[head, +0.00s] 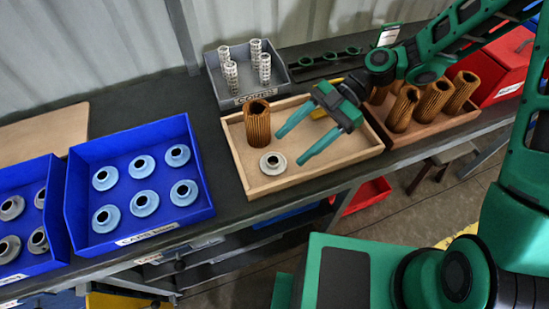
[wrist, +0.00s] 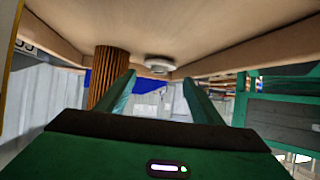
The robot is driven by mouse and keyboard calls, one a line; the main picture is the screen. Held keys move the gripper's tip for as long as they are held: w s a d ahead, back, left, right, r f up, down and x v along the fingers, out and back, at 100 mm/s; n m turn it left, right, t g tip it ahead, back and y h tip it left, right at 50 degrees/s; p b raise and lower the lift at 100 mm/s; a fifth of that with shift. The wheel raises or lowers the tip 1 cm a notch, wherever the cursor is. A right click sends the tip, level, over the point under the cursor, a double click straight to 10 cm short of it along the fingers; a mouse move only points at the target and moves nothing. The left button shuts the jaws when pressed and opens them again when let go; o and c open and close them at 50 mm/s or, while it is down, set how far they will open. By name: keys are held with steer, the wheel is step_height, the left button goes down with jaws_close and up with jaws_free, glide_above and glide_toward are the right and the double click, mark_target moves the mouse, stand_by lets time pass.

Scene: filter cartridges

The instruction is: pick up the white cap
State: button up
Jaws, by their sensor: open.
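The white cap (head: 273,162) lies flat in the light wooden tray (head: 240,163), near its front left part. It is a pale ring with a dark centre hole. It also shows in the wrist view (wrist: 159,65), beyond the fingertips and between them. My gripper (head: 290,147) is open and empty, its two green fingers pointing left toward the cap, with a gap between the tips and the cap. In the wrist view my gripper (wrist: 157,84) shows its two fingers spread apart.
A brown pleated filter (head: 257,124) stands in the tray just behind the cap. A blue bin (head: 190,140) with several bluish caps is at left. A grey bin (head: 216,75) with white cores stands behind. More brown filters (head: 434,101) stand in a tray at right.

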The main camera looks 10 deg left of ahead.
mark_target(276, 159)
steer(key=shift+x, duration=2.7)
steer(key=shift+a+r, duration=0.1)
steer(key=c, duration=0.8)
